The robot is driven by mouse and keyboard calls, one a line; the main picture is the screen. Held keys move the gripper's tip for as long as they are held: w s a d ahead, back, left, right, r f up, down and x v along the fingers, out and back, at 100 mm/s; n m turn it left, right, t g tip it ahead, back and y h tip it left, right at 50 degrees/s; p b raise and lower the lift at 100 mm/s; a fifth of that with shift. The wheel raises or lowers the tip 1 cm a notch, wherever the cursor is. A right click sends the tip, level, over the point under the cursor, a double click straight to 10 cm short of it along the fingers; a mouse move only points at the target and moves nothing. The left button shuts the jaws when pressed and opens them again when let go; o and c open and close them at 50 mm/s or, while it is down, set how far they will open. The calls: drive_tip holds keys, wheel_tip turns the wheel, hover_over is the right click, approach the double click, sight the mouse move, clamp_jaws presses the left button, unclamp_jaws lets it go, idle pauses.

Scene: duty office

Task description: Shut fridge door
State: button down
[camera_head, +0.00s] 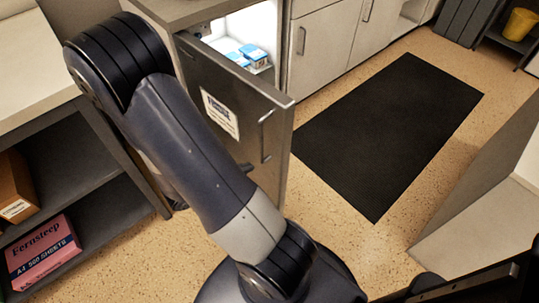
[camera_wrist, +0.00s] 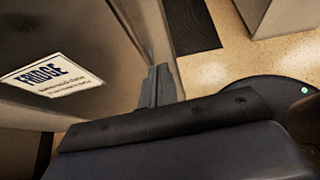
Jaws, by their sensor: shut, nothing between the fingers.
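The fridge door (camera_head: 273,103) stands open in the head view, swung out from the lit fridge interior (camera_head: 262,25). It is a dark grey panel with a white label and an upright bar handle (camera_head: 266,136). My arm crosses in front of its left part. In the wrist view the door (camera_wrist: 75,35) fills the upper left, with its "FRIDGE" label (camera_wrist: 52,77). My gripper (camera_wrist: 159,82) is shut and empty, close to the door's face near its edge. I cannot tell whether it touches the door.
Blue and white cartons (camera_head: 254,54) stand inside the fridge. A black mat (camera_head: 395,125) lies on the speckled floor to the right. A shelf unit at left holds a red paper pack (camera_head: 43,252). A grey panel (camera_head: 475,215) stands at lower right.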

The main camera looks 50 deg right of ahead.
drive_tip(key=b, duration=0.1)
approach(277, 153)
drive_tip(key=a+f+x, duration=0.1)
drive_tip(key=x, duration=0.4)
drive_tip(key=shift+d+r, duration=0.1)
drive_tip(key=shift+d, duration=1)
